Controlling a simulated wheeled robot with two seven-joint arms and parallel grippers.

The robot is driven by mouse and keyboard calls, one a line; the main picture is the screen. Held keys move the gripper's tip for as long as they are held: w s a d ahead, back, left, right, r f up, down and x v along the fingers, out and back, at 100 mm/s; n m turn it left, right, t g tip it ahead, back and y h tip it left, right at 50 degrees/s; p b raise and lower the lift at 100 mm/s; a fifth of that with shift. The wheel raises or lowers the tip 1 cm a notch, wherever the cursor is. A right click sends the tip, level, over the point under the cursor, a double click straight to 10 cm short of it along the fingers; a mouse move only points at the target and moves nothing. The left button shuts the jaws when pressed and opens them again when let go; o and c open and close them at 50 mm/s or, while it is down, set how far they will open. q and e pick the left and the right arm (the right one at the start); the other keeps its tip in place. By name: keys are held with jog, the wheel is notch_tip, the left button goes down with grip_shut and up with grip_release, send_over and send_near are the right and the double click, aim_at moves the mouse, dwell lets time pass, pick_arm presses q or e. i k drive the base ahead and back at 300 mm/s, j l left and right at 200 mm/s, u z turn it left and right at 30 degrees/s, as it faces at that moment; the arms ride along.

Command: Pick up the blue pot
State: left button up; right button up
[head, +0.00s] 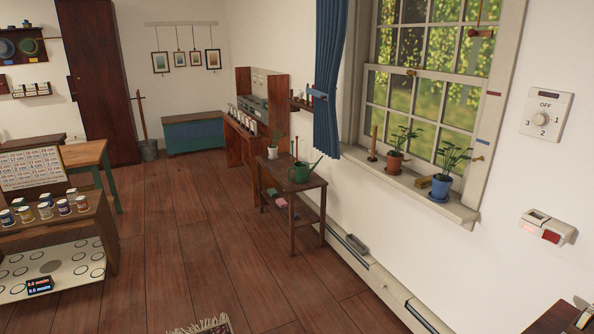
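The blue pot (440,187) stands upright on the windowsill at the right. It holds a green leafy plant (453,158) and sits on a small dark blue saucer or base. A terracotta pot (394,163) with a similar plant stands to its left on the same sill. Neither of my grippers shows in the head view, so nothing is seen touching the blue pot.
The windowsill (410,190) also carries a small upright wooden stick. Below stands a dark side table (300,190) with a green watering can (300,172) and a white potted plant. The wooden floor (205,235) in the middle is clear. A rug (208,325) lies at the bottom.

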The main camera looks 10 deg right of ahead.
aim_at(442, 184)
jog(key=i+j, duration=0.15)
jog(key=i, duration=0.6)
jog(key=i+j, duration=0.1)
jog(key=i, duration=0.65)
jog(key=j+u, duration=0.05)
